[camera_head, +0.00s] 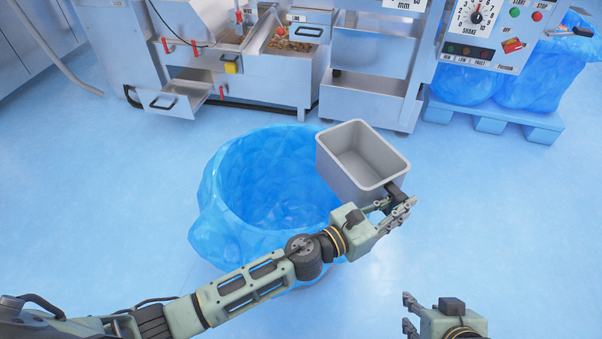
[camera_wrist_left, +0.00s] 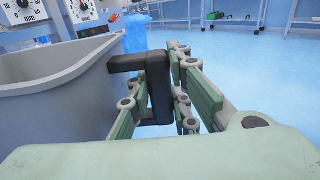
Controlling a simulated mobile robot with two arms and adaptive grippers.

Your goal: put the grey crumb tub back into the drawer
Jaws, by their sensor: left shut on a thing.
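The grey crumb tub (camera_head: 345,170) is an open rectangular box, held in the air beside and partly over the right rim of a blue-lined bin. Its inside looks empty. My left gripper (camera_head: 396,205) is shut on the tub's black handle at its near right corner. In the left wrist view the handle (camera_wrist_left: 158,88) sits between the fingers and the tub wall (camera_wrist_left: 60,110) fills the left side. An open metal drawer (camera_head: 178,101) juts from the machine at the back left. My right gripper (camera_head: 408,313) is at the bottom right, fingers apart and empty.
The blue-lined bin (camera_head: 222,190) stands open on the floor in the middle. Steel machines (camera_head: 270,75) line the back. Blue bags on a blue pallet (camera_head: 490,118) stand at the back right. The floor at left and right is clear.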

